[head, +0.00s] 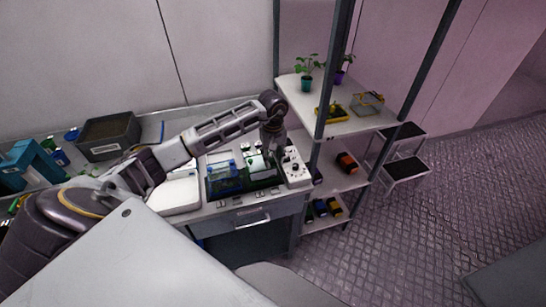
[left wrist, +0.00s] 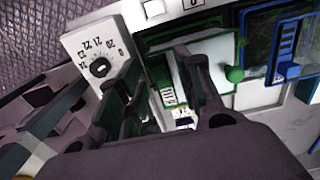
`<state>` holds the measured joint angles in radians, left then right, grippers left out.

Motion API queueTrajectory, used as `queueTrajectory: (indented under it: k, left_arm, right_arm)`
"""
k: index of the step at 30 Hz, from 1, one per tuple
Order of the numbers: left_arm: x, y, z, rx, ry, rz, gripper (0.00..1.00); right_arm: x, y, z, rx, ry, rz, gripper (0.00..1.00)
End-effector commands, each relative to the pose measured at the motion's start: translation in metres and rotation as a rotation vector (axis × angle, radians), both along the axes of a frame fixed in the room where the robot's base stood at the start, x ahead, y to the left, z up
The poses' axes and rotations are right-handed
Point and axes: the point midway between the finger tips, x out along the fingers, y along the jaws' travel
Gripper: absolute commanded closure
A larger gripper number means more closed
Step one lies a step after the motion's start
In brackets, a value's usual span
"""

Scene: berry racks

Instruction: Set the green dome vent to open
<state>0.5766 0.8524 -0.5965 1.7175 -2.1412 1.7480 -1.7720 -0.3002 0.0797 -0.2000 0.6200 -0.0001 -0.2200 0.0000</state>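The green dome (head: 262,178) stands on the bench, partly covered by my arm. In the left wrist view its green-framed vent strip (left wrist: 168,97), with white slots, shows between my fingers. A round green knob (left wrist: 235,74) is on its wall to the right. My left gripper (head: 271,150) is over the dome's far right part. In the left wrist view the left gripper (left wrist: 163,90) appears open, its two dark fingers apart on either side of the strip. I cannot tell whether they touch it, nor the vent's setting. My right gripper is out of view.
A white dial panel (head: 294,170) stands close right of the green dome, and a blue dome (head: 222,179) stands close left. A rack (head: 350,122) with plants and boxes rises at the right. A dark bin (head: 108,137) is at the back left.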

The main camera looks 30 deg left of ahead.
Motion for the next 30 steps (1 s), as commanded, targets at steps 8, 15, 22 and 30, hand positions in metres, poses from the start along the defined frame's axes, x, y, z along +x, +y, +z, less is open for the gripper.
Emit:
queueTrajectory:
  k: [8,15,22,30]
  left_arm:
    - [-0.0001,-0.0001,-0.0027,0.0,0.0,0.0,0.64]
    - [-0.0001,-0.0001,-0.0026,0.0,0.0,0.0,0.85]
    - [-0.0001,-0.0001,-0.0025,0.0,0.0,0.0,1.0]
    - [0.001,0.0011,-0.0027,0.0,0.0,0.0,1.0]
  right_arm:
    - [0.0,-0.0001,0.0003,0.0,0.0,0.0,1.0]
    - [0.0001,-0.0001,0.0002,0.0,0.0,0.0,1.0]
    - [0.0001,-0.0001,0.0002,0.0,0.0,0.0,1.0]
    - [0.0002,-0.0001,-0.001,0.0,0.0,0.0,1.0]
